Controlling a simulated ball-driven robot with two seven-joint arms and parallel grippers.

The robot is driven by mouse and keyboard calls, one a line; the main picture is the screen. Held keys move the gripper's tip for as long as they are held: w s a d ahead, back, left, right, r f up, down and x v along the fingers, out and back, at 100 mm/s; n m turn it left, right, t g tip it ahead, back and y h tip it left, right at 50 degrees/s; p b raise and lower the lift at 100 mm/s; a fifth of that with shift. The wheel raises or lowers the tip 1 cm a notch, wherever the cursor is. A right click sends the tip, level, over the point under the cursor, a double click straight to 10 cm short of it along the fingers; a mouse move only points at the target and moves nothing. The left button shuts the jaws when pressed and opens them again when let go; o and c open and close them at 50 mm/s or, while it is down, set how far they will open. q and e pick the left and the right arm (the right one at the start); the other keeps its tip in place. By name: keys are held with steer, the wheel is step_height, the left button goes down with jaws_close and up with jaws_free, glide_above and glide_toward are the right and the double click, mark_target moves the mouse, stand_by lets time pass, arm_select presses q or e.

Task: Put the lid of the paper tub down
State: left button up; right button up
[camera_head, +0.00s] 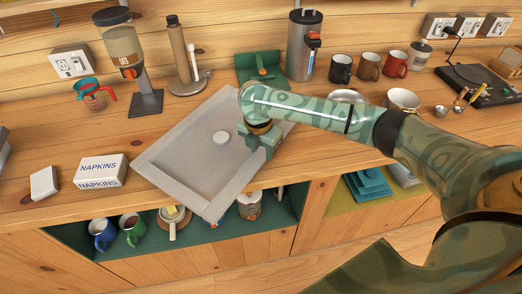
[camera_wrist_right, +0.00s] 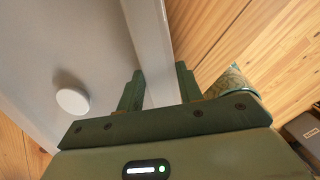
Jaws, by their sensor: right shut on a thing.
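The lid (camera_head: 165,158) is a wide, pale grey rectangular panel with a raised rim and a round white knob (camera_head: 221,137) near its middle. It lies over the counter, and its near corner reaches past the counter's front edge. I cannot tell whether it touches the counter. My right gripper (camera_head: 262,140) is shut on its right-hand rim. In the right wrist view, the fingers of my right gripper (camera_wrist_right: 160,88) stand on both sides of the rim, with the lid's knob (camera_wrist_right: 72,101) to the left. I cannot make out the paper tub. My left gripper is out of view.
A napkin box (camera_head: 101,171) and a small white block (camera_head: 44,184) stand left of the lid. A dispenser (camera_head: 124,50), a tall bottle (camera_head: 180,55) and a steel urn (camera_head: 301,45) stand behind. Mugs (camera_head: 369,67) line the back right. Cups (camera_head: 103,234) fill the shelf below.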

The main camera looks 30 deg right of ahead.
steer(key=o, duration=1.1)
step_height(320, 180, up, 12)
steer(key=s+a+p, duration=0.1)
steer(key=p, duration=0.4)
steer(key=shift+a, duration=0.15)
